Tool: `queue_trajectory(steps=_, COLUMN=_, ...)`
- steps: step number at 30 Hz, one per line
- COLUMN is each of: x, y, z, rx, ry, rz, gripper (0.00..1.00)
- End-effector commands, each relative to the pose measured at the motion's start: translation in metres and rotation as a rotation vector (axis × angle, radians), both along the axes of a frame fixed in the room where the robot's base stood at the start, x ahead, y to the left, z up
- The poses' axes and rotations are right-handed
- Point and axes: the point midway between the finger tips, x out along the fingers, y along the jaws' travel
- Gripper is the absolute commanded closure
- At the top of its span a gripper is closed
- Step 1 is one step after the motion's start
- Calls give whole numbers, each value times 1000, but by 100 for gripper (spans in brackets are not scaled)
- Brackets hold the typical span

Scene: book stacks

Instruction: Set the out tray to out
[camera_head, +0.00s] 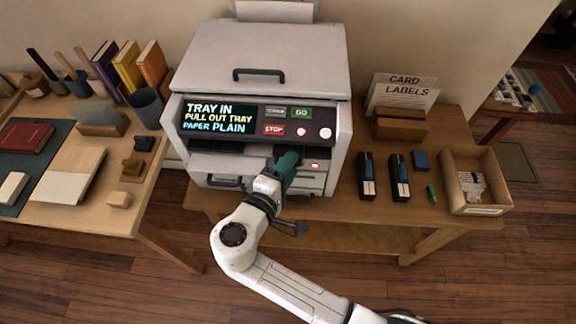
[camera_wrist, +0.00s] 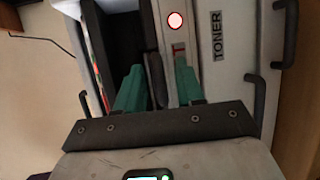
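A grey printer (camera_head: 262,62) stands on a wooden table. Its display (camera_head: 215,117) reads "TRAY IN", "PULL OUT TRAY", "PAPER PLAIN". My gripper (camera_head: 287,160) reaches to the printer's front below the buttons and hides part of the slot there. In the wrist view my gripper (camera_wrist: 160,68) has its two green fingers apart, with a dark grey piece (camera_wrist: 156,78) showing between them. I cannot tell whether they touch it. I cannot make out the out tray's edges; it seems to be behind the gripper.
A lower drawer handle (camera_head: 225,182) is left of my arm. A panel marked TONER (camera_wrist: 217,35) with handles is beside the fingers. The red stop button (camera_head: 273,129) and green go button (camera_head: 301,114) are above. Toner-like cartridges (camera_head: 367,177) and a box (camera_head: 478,207) stand right.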

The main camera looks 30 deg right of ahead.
Motion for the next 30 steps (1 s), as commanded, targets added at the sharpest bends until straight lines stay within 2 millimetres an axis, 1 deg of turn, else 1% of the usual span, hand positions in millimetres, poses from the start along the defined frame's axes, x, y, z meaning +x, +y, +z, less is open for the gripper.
queue_trajectory(steps=6, x=0, y=0, z=0, rx=1, ry=-1, rz=0, gripper=62)
queue_trajectory(steps=7, x=0, y=0, z=0, rx=1, ry=-1, rz=0, gripper=64)
queue_trajectory(steps=18, x=0, y=0, z=0, rx=1, ry=1, rz=0, gripper=100)
queue_trajectory(steps=30, x=0, y=0, z=-1, rx=2, ry=2, rz=0, gripper=100)
